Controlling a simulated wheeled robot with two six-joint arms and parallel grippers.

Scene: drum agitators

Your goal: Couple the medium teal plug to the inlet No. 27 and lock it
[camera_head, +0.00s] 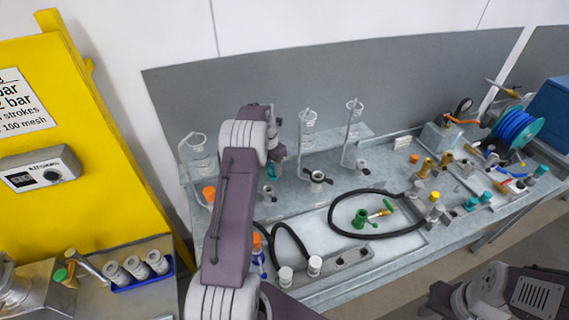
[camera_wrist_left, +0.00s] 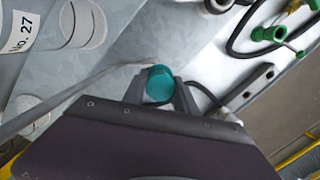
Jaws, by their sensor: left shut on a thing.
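The teal plug (camera_wrist_left: 160,84) sits between the fingers of my left gripper (camera_wrist_left: 161,90) in the left wrist view, its round teal end towards the camera. The gripper is shut on it. In the head view my left arm covers most of that gripper and plug. A white label reading No. 27 (camera_wrist_left: 19,31) is at the upper left of the left wrist view, beside a clear cylinder (camera_wrist_left: 83,24). The inlet itself cannot be made out with certainty. Only upper parts of my right arm show at the lower right of the head view.
Clear cylinders on stands (camera_head: 308,118) line the back of the bench. Grey fittings with dark handles (camera_head: 317,180) stand before them. A black hose (camera_head: 333,213) loops around a green-handled fitting (camera_head: 364,217). White-capped fittings (camera_head: 286,275) stand at the front. A blue hose reel (camera_head: 515,127) is at right.

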